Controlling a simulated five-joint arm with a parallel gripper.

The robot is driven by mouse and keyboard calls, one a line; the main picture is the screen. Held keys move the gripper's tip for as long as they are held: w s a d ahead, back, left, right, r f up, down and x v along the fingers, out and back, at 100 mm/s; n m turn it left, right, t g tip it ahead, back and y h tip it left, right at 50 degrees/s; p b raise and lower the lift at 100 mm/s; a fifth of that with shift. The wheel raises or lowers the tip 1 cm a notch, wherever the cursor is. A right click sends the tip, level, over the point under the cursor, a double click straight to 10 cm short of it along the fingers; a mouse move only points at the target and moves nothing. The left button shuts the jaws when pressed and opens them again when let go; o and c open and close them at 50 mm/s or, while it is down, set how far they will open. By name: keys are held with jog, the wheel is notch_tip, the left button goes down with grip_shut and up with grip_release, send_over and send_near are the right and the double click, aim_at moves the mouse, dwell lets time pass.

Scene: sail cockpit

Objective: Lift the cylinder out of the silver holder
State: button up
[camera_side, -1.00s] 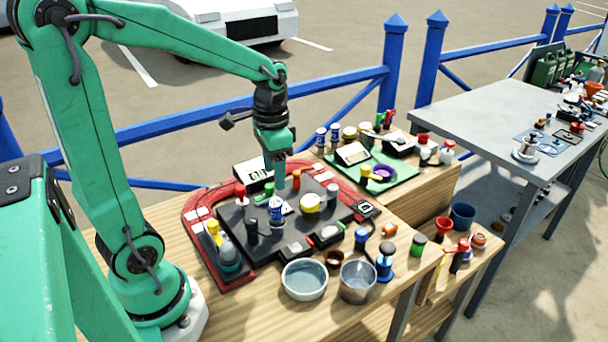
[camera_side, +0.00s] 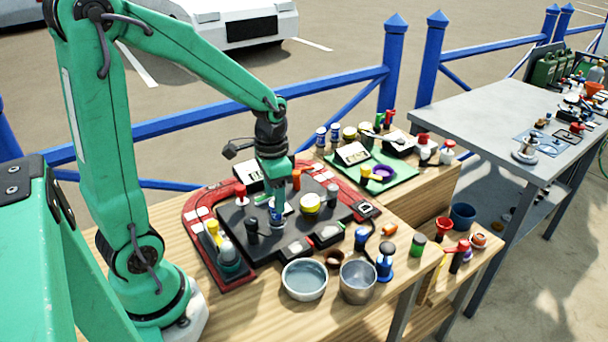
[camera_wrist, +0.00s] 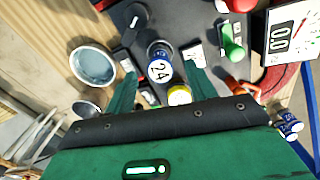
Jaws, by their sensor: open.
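The cylinder (camera_wrist: 160,70), blue with a white end marked 24, stands upright in the silver holder (camera_wrist: 157,48) in the wrist view. In the side view the cylinder (camera_side: 276,214) shows only in part below my gripper (camera_side: 275,198), on the dark board. In the wrist view my gripper (camera_wrist: 160,78) is open, with one green finger on each side of the cylinder. A gap shows between each finger and the cylinder. The cylinder's upper part is mostly hidden by the fingers in the side view.
A yellow-topped jar (camera_side: 310,204) stands close to the right of the cylinder, and a black cylinder (camera_side: 252,231) close to its left. A red-topped piece (camera_side: 240,193) stands behind. A bowl (camera_side: 304,280) and a metal cup (camera_side: 357,281) stand in front of the board.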

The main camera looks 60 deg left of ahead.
jog(key=shift+f, duration=0.75)
grip_shut()
